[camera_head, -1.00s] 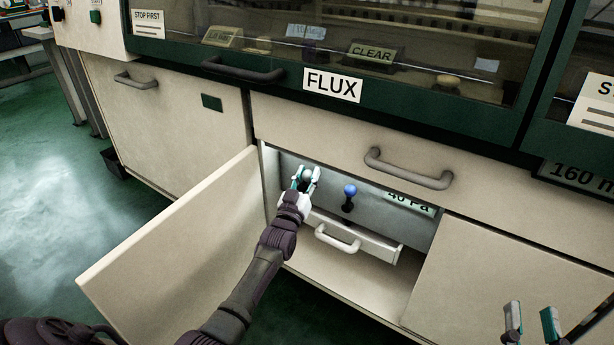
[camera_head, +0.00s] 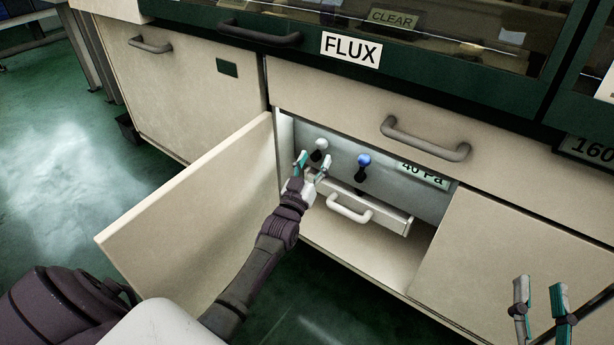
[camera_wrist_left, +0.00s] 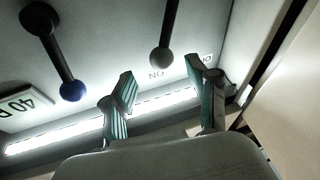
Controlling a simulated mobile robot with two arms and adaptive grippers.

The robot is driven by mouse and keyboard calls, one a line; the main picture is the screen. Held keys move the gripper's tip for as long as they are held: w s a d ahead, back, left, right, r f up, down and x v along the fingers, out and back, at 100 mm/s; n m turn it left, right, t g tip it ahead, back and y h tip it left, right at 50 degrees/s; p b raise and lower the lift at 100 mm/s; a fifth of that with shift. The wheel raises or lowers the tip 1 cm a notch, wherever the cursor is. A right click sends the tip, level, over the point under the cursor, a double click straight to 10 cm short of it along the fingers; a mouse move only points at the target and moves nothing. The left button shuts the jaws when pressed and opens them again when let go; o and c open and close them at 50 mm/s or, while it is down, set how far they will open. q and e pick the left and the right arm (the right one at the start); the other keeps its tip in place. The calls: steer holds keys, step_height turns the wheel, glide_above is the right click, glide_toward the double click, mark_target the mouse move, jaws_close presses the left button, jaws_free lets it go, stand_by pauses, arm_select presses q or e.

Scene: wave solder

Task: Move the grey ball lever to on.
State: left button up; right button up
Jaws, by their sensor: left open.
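The grey ball lever (camera_head: 321,144) stands on the back panel inside the open cabinet, left of the blue ball lever (camera_head: 363,160), with its ball end up. In the left wrist view, which looks upside down, the grey ball (camera_wrist_left: 161,57) is beside a label (camera_wrist_left: 156,74) that seems to read ON; a second label (camera_wrist_left: 207,57) is partly hidden. My left gripper (camera_head: 313,167) is open just below and in front of the grey ball, apparently not touching it. It also shows in the left wrist view (camera_wrist_left: 160,78). My right gripper (camera_head: 541,290) is open and empty at lower right.
The cabinet door (camera_head: 190,220) stands open at left of my left arm. A small drawer with a white handle (camera_head: 349,208) lies below the levers. A 40 Pa plate (camera_head: 424,174) is to their right. A grey handle (camera_head: 425,140) juts out above.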

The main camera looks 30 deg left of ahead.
arm_select(q)
steer(key=v, duration=0.6)
stand_by(0.3)
